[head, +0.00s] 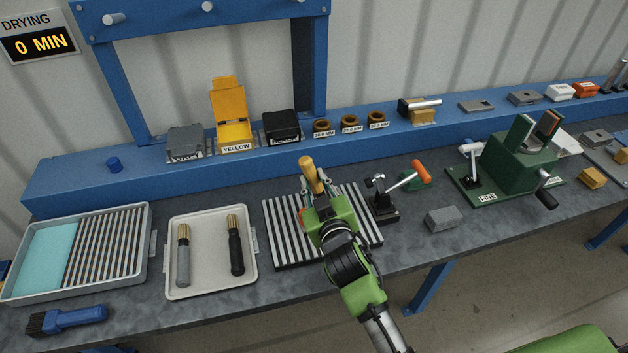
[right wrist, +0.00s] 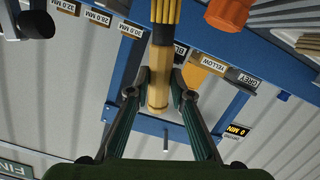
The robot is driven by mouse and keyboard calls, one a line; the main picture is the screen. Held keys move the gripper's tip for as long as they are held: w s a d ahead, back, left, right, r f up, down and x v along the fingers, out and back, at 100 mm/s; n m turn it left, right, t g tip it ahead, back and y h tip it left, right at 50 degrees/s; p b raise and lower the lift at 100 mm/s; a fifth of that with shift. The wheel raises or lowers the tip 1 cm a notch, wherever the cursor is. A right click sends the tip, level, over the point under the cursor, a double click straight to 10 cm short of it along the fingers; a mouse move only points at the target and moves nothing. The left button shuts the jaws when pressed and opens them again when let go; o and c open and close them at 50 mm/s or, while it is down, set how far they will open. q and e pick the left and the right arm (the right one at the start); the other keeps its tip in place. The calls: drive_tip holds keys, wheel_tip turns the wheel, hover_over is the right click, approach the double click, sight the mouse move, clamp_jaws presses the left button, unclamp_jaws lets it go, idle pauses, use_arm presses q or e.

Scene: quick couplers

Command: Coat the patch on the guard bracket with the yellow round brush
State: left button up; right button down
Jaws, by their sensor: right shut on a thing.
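My right gripper (head: 316,190) is shut on the yellow round brush (head: 312,172), above the slatted rack (head: 282,235). The brush's handle end points up. In the right wrist view the gripper (right wrist: 160,88) has its fingers on either side of the yellow handle (right wrist: 160,58), whose far part runs out of the picture's top. A box labelled YELLOW (head: 235,132) stands open on the blue shelf. I cannot pick out the guard bracket or its patch for sure. My left gripper is not in view.
A tray (head: 251,277) holds a grey-handled and a black-handled brush. Closed grey (head: 186,141) and black (head: 281,124) boxes flank the yellow one. A clamp with an orange handle (head: 421,172) stands right of the rack. An orange part (head: 302,215) shows beside my gripper.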

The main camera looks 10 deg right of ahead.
drive_tip(key=shift+s+d, duration=0.15)
drive_tip(key=shift+s, duration=0.55)
wheel_tip(320, 180, up, 6)
drive_tip(key=p, duration=0.5)
drive_tip(key=shift+p, duration=0.4)
